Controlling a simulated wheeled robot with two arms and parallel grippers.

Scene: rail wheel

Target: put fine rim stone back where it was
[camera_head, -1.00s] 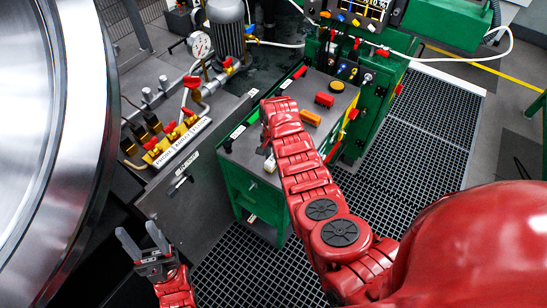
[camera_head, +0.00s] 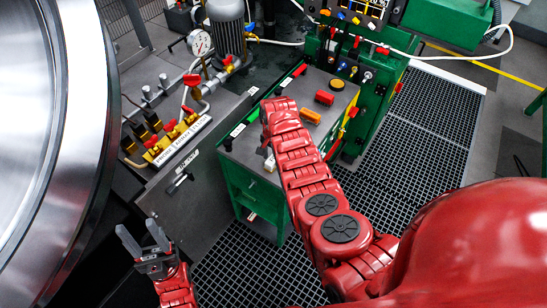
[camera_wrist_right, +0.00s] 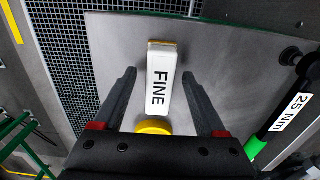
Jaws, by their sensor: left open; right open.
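The fine rim stone (camera_wrist_right: 160,85) is a white block lettered FINE with a tan strip at its far end. In the right wrist view it lies over the grey metal top of the green cart (camera_wrist_right: 205,100). My right gripper (camera_wrist_right: 158,85) is open, with one dark finger on each side of the stone and gaps showing. In the head view my right arm covers much of this spot; a small white piece, probably the stone, shows beside it (camera_head: 269,163). My left gripper (camera_head: 142,240) is open and empty at the lower left, near the big steel wheel (camera_head: 85,110).
A yellow round thing (camera_wrist_right: 154,127) shows close to my right gripper's base. A green and black tool marked 25 Nm (camera_wrist_right: 275,125) lies to the right in that view.

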